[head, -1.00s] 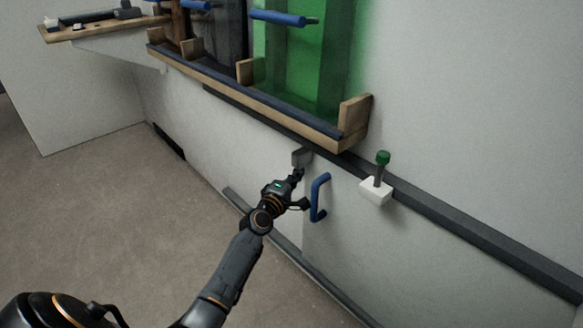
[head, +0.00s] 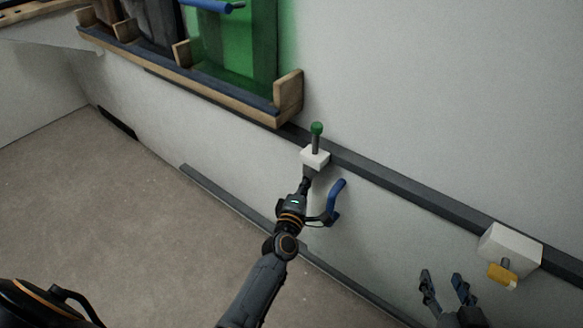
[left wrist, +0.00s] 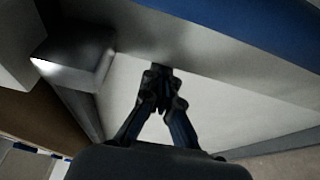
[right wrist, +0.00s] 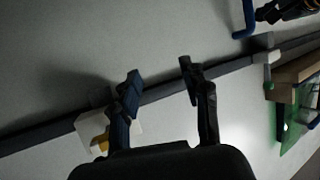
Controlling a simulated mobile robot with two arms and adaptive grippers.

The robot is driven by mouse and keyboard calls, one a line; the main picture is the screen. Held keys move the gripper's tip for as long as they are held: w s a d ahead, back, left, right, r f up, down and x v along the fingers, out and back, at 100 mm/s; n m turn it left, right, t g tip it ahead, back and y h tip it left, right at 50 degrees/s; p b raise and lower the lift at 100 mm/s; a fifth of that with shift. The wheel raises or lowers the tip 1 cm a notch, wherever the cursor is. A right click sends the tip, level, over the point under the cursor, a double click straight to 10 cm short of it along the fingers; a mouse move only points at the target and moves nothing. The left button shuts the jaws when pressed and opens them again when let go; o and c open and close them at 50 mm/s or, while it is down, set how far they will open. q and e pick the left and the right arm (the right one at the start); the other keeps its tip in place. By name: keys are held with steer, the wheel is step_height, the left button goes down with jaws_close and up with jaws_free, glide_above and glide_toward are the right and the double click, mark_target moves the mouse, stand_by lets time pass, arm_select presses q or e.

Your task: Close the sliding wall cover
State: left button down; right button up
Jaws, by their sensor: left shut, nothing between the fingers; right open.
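The pale sliding wall cover (head: 375,225) sits below a dark rail and blends with the wall, so its edges are hard to make out. Its blue handle (head: 335,203) also shows in the right wrist view (right wrist: 244,20). My left gripper (head: 306,184) is shut and empty, just left of the handle, at a small grey block below the rail. I cannot tell if it touches the block. In the left wrist view its jaws (left wrist: 160,88) are together beneath a grey surface. My right gripper (head: 450,283) is open and empty, low at the right; its spread fingers show in the right wrist view (right wrist: 160,85).
The dark rail (head: 410,198) runs along the wall. A white block with a green-topped pin (head: 316,130) sits by it above my left gripper. A white block with a yellow knob (head: 503,274) sits farther right. A wooden rack (head: 230,106) holds green and dark panels.

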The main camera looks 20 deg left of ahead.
mark_target(324, 183)
arm_select(q)
steer(key=d, duration=0.2)
steer(key=s+d, duration=0.1)
steer(key=d, duration=0.1)
steer(key=shift+s+d+p, duration=0.1)
steer(key=shift+p, duration=0.2)
steer(key=shift+d+f, duration=0.1)
steer(key=shift+d, duration=0.05)
arm_select(e)
steer(key=s+d+f+g, duration=0.1)
steer(key=s+f+g, duration=0.1)
steer(key=f, duration=0.1)
steer(key=shift+s+d+f+h, duration=0.1)
steer(key=shift+s+d+h, duration=0.25)
steer(key=shift+d+h, duration=0.05)
